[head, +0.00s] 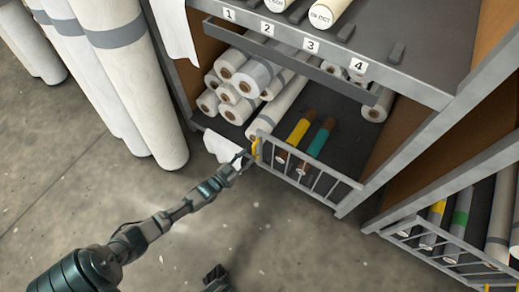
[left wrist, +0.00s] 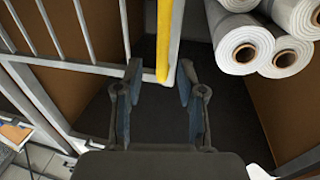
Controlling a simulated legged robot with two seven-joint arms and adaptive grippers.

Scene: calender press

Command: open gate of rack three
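A low grey barred gate (head: 306,179) stands across the right part of the lower bay's front. A yellow upright handle (head: 256,148) is at its left end. My left gripper (head: 244,160) is right beside this handle. In the left wrist view, my left gripper (left wrist: 157,88) has its two fingers apart. The lower end of the yellow handle (left wrist: 163,45) shows between and just beyond the fingertips; contact cannot be told. The gate's bars (left wrist: 85,25) are to the left there. A dark piece, likely my right gripper (head: 216,279), shows at the bottom edge; its fingers are unclear.
White rolls (head: 243,85) and yellow and teal rolls lie in the bay behind the gate. Labels 1 to 4 mark the shelf edge (head: 290,43) above. Tall rolls (head: 140,90) stand at left. Another barred gate (head: 440,248) is at lower right. The concrete floor (head: 290,240) in front is clear.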

